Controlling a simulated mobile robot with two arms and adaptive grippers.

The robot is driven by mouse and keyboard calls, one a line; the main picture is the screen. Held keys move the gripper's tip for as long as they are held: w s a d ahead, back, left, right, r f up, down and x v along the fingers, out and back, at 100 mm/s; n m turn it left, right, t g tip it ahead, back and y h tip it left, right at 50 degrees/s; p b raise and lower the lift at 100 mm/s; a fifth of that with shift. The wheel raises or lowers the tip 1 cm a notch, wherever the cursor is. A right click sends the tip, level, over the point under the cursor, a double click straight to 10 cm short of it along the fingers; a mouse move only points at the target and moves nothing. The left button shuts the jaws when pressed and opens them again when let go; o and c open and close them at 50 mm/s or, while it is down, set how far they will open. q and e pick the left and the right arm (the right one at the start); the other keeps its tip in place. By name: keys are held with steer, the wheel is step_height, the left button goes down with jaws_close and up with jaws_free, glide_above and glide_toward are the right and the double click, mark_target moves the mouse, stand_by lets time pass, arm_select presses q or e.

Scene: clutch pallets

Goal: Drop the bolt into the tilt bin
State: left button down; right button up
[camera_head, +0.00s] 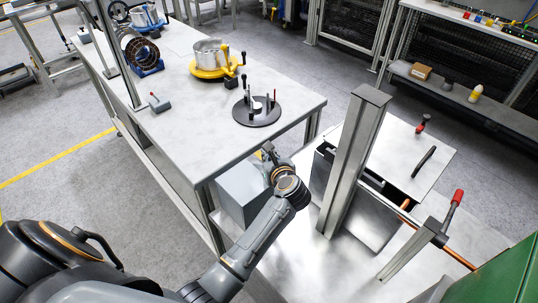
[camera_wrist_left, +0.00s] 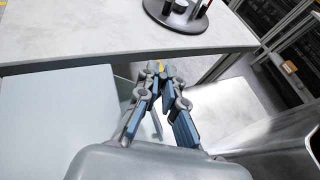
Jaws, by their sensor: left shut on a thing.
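My left gripper (camera_head: 268,154) is above the gap between the long table and the steel stand, near the table's front corner. A steel bin with a dark open top (camera_head: 362,216), probably the tilt bin, stands to the right of the gripper, behind a square post. A rod with a red-handled lever (camera_head: 456,198) is at its right. My right gripper is not in view.
A pale grey box (camera_head: 243,190) is just left of my left gripper. The long table (camera_head: 205,130) holds a black round base with pegs (camera_head: 257,110) and a pot on a yellow stand (camera_head: 210,62). A square steel post (camera_head: 352,160) rises between gripper and bin.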

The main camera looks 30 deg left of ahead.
arm_select(q)
steer(key=c, duration=1.4)
jaws_free()
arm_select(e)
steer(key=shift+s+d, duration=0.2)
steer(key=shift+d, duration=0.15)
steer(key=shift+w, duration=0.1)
arm_select(q)
steer(key=shift+r, duration=0.15)
step_height(320, 180, up, 10)
steer(key=shift+f, duration=0.15)
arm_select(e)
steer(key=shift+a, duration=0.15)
